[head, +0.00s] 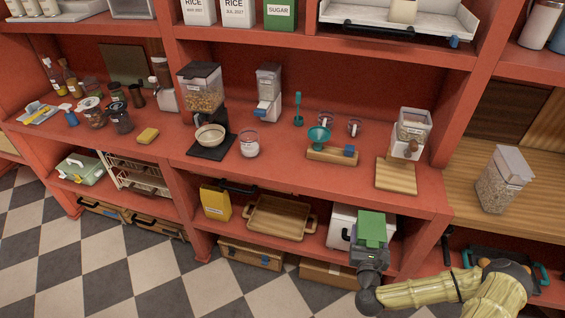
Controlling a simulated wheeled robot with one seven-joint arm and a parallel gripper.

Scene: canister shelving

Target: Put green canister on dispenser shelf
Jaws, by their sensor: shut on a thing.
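My gripper (370,247) is at the lower right, in front of the lower shelf, shut on a green canister (372,228). The canister shows as a green boxy shape above my gripper, below the counter's front edge; its lower part is hidden by my gripper. The dispenser shelf appears to be the red counter (285,165), which carries several clear-topped dispensers, including a large one (203,88) on a black base, a white one (268,92) and one at the right (411,130). Another green canister (281,14), labelled SUGAR, stands on the upper shelf.
A wooden board (396,176), a teal funnel on a stand (319,139) and a glass jar (249,143) sit on the counter. A white box (343,218) is behind the held canister.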

